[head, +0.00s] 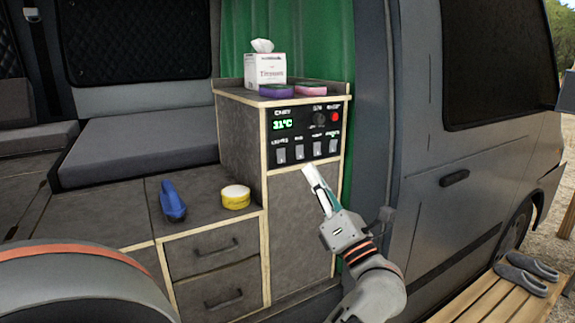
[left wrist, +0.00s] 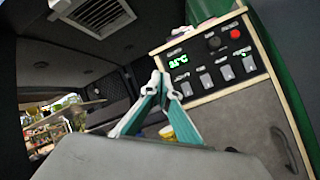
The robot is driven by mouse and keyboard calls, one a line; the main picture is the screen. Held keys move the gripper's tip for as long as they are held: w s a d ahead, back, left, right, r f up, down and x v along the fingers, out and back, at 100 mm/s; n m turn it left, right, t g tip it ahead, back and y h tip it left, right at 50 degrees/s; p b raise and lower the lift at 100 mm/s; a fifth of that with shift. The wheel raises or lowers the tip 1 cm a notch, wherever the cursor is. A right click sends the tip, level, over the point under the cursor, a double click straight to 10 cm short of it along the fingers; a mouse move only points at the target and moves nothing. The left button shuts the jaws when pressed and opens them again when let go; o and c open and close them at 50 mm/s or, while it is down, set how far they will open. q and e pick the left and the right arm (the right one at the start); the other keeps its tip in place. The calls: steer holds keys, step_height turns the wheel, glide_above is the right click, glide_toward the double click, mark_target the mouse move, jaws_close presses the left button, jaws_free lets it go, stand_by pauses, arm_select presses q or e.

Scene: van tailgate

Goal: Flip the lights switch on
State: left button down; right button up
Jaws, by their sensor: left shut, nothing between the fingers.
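The control panel (head: 303,135) is black with a green 31°C display and a row of pale rocker switches on the cabinet's front. The lights switch (head: 281,156) is the leftmost, under its small label. It also shows in the left wrist view (left wrist: 183,88). I cannot tell its rocker position. My left gripper (head: 310,174) is shut and empty, its tips just below the panel and right of the lights switch in the head view. In the left wrist view its fingers (left wrist: 159,84) meet at the tips, left of that switch. My right gripper is out of view.
A tissue box (head: 265,70) and two sponges (head: 311,87) stand on the cabinet top. A blue brush-like object (head: 172,201) and a yellow roll (head: 236,197) lie on the lower counter. The van door (head: 455,190) is at right, with a wooden bench (head: 490,300) and slippers outside.

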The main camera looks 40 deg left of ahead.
arm_select(q)
steer(key=w+n+h, duration=0.1)
steer(key=n+h, duration=0.1)
steer(key=w+a+f+n+g+h, duration=0.1)
steer(key=n+h, duration=0.2)
steer(key=w+n+g+h, duration=0.1)
steer(key=n+h, duration=0.1)
steer(key=shift+w+a+f+n+h, duration=0.3)
steer(key=shift+w+a, duration=0.05)
